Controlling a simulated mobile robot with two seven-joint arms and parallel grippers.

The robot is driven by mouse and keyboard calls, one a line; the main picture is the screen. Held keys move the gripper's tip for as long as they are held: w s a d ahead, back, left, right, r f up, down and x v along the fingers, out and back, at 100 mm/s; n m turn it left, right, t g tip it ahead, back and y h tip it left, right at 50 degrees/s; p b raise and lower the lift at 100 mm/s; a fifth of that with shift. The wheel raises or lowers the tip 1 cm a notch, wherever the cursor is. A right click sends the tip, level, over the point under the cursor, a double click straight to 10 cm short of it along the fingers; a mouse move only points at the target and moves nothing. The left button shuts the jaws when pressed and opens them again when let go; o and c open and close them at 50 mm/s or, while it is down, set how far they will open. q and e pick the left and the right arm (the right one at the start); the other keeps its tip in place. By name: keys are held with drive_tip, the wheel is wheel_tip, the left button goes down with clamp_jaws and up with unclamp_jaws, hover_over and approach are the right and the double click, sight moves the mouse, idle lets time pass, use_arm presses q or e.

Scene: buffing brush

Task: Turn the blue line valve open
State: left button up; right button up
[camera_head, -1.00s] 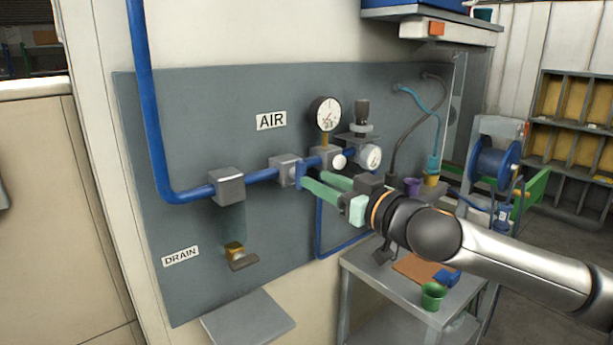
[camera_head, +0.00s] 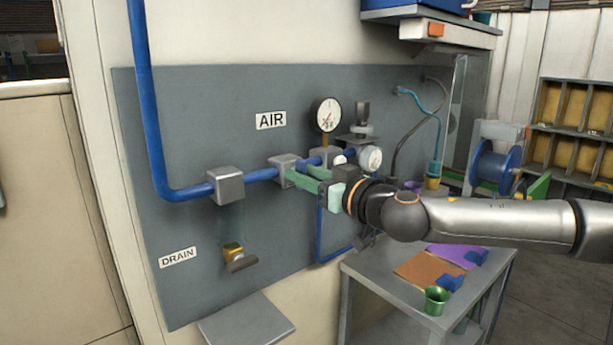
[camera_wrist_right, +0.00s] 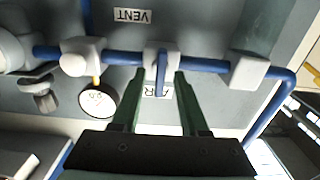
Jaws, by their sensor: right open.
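The blue line valve is a grey block (camera_head: 283,169) on the blue pipe, below the AIR label. Its blue lever (camera_wrist_right: 161,72) shows in the right wrist view, standing across the pipe. In the head view the lever is hidden behind my fingers. My right gripper (camera_head: 300,173) is open at the valve, its green fingers pointing at the panel. In the right wrist view (camera_wrist_right: 158,78) the fingertips lie on either side of the lever, with gaps visible. I cannot tell whether either finger touches it. My left gripper is out of view.
A pressure gauge (camera_head: 327,115) and a regulator (camera_head: 368,157) sit right of the valve. A drain valve (camera_head: 238,257) hangs lower left on the grey panel (camera_head: 200,110). A grey table (camera_head: 375,272) with a green cup (camera_head: 436,300) stands below my arm.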

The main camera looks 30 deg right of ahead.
drive_tip(key=shift+c, duration=0.3)
clamp_jaws()
drive_tip(key=shift+f+n, duration=0.1)
drive_tip(key=shift+n, duration=0.2)
drive_tip(key=shift+a+f+n+b, duration=0.1)
drive_tip(key=shift+n+b, duration=0.75)
drive_tip(key=shift+n, duration=2.05)
drive_tip(key=shift+a+f+n+b, duration=0.1)
drive_tip(key=shift+n+b, duration=0.75)
drive_tip(key=shift+n, duration=2.05)
drive_tip(key=shift+a+f+n+b, duration=0.1)
drive_tip(key=shift+n+b, duration=0.75)
drive_tip(key=shift+n, duration=2.05)
